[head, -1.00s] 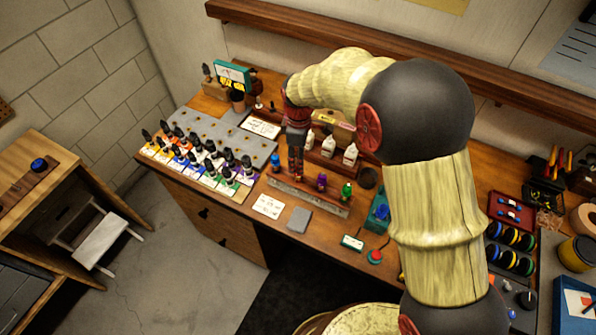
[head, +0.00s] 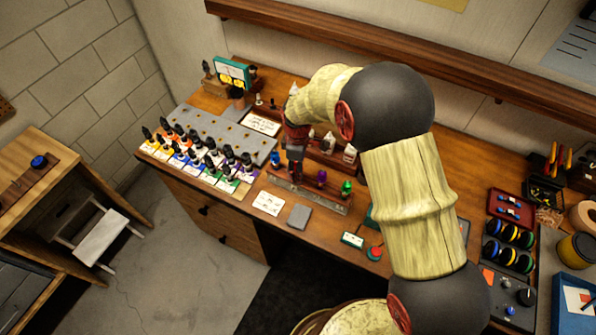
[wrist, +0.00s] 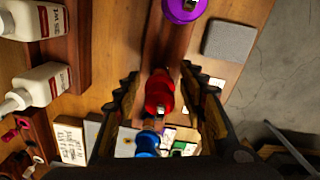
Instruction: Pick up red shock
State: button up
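The red shock (wrist: 159,92) stands between the two fingers of my gripper (wrist: 161,78) in the wrist view. The fingers are open, with a gap showing on each side of it. In the head view my gripper (head: 295,178) is low over the wooden shock rack (head: 330,202) and hides the red shock. The blue shock (head: 275,158) is just left of my gripper. The purple shock (head: 321,177) and the green shock (head: 346,188) are to its right. The wrist view also shows the purple shock (wrist: 184,8) above the red one and the blue shock (wrist: 147,143) below it.
White bottles (head: 329,143) stand close behind the rack. Several dark-capped bottles (head: 200,160) stand on coloured cards at the left. A grey block (head: 299,217) and a white card (head: 268,203) lie in front of the rack, near the bench's front edge.

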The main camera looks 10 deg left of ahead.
jog(key=shift+c, duration=1.2)
jog(key=c, duration=0.7)
grip_shut()
notch_tip(320, 180, up, 10)
jog(key=shift+f, duration=0.15)
notch_tip(320, 180, up, 8)
jog(key=p, duration=0.5)
